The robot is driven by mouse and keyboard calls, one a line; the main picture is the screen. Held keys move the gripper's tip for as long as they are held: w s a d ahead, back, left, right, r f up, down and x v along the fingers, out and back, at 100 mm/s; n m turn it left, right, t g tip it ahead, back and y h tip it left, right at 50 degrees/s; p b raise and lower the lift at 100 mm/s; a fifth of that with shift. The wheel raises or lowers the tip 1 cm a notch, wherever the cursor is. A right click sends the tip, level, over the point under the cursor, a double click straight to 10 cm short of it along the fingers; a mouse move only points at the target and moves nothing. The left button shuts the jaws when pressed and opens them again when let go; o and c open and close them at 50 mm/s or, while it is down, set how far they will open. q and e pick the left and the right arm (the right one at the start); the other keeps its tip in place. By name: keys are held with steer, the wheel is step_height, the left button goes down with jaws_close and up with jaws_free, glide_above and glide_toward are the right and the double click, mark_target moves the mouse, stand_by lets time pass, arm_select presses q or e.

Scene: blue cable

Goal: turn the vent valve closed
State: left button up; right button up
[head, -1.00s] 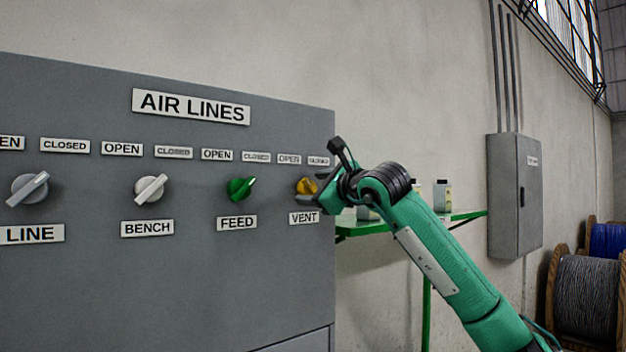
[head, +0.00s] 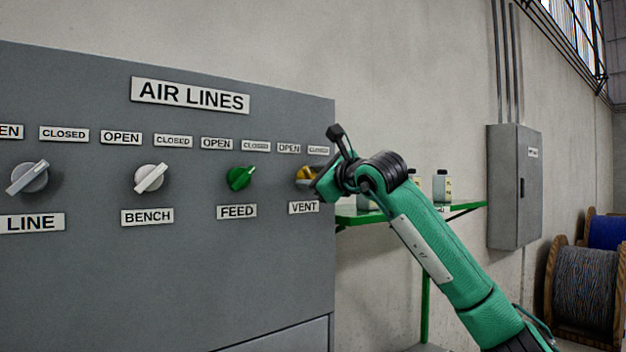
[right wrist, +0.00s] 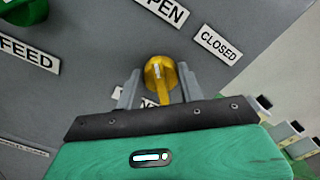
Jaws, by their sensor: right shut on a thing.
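The vent valve is a yellow knob (head: 304,174) above the VENT label (head: 304,207) at the right end of the grey AIR LINES panel (head: 180,270). In the right wrist view the yellow knob (right wrist: 159,72) sits between the two grey fingers of my right gripper (right wrist: 159,88), which is shut on it. The OPEN label (right wrist: 163,11) and the CLOSED label (right wrist: 217,45) are above the knob there. In the head view my right gripper (head: 314,182) partly hides the knob. My left gripper is not in view.
A green feed knob (head: 240,178), a grey bench knob (head: 151,178) and a grey line knob (head: 28,178) are to the left on the panel. A green shelf (head: 463,209) with bottles is behind my right arm. A grey wall box (head: 514,187) hangs farther right.

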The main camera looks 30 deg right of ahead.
steer(key=m+b, duration=0.2)
steer(key=shift+f+m, duration=0.15)
steer(key=shift+m, duration=0.25)
steer(key=m+b, duration=0.2)
steer(key=m, duration=0.2)
steer(key=shift+d+m+b, duration=0.15)
steer(key=shift+m+b, duration=0.15)
steer(key=shift+b, duration=0.1)
steer(key=m+b, duration=0.2)
steer(key=m, duration=0.3)
steer(key=shift+d, duration=0.15)
steer(key=shift+d+m+b, duration=0.15)
steer(key=shift+m+b, duration=0.55)
steer(key=shift+m, duration=1.7)
steer(key=shift+r, duration=0.2)
steer(key=o, duration=1)
steer(key=shift+f, duration=0.1)
